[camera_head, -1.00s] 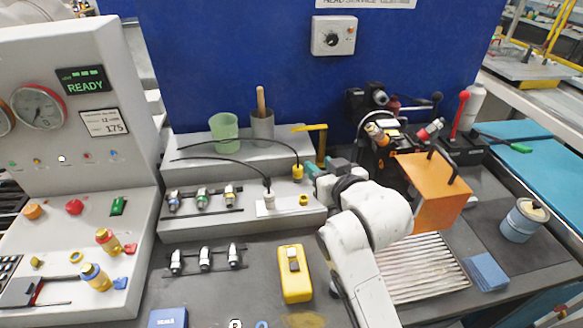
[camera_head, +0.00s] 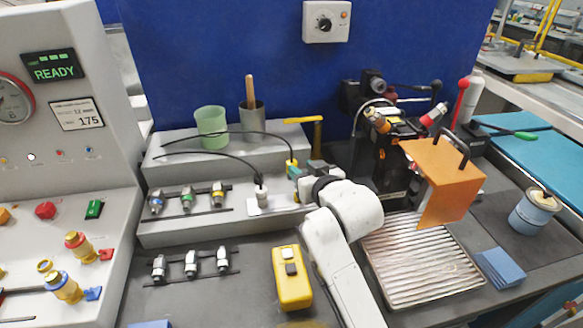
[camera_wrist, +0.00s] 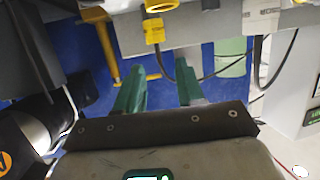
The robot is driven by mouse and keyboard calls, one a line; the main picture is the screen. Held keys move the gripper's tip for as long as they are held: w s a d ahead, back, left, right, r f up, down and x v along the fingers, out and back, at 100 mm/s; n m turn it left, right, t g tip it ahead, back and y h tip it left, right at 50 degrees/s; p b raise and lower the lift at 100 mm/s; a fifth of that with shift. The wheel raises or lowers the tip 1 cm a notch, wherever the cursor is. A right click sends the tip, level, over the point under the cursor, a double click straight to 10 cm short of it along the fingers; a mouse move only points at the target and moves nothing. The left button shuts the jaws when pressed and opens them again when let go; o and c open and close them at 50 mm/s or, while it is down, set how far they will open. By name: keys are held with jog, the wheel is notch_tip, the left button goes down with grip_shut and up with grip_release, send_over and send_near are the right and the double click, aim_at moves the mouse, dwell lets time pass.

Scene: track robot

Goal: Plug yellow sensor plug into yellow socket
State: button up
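The yellow sensor plug (camera_head: 291,162) is at the edge of the raised grey step, with a black cable from its top; my gripper partly hides it in the head view. In the wrist view the yellow plug (camera_wrist: 154,30) is beyond my fingers, between their lines and apart from them. My gripper (camera_wrist: 160,88) is open and empty, its green fingers apart. In the head view my gripper (camera_head: 297,174) is just beside the plug. The yellow socket (camera_wrist: 160,5) shows at the top edge of the wrist view; my gripper hides it in the head view.
A white cabled plug (camera_head: 262,195) stands on the white plate, left of my gripper. A green cup (camera_head: 211,127) and a grey cup (camera_head: 252,118) stand behind. A yellow T-handle (camera_head: 317,132) rises close behind my gripper. An orange panel (camera_head: 448,185) is to the right.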

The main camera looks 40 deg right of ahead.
aim_at(292, 159)
jog(key=shift+p+x, duration=0.35)
jog(key=shift+x, duration=2.8)
jog(key=shift+d+r, duration=0.1)
jog(key=shift+d, duration=0.05)
grip_shut()
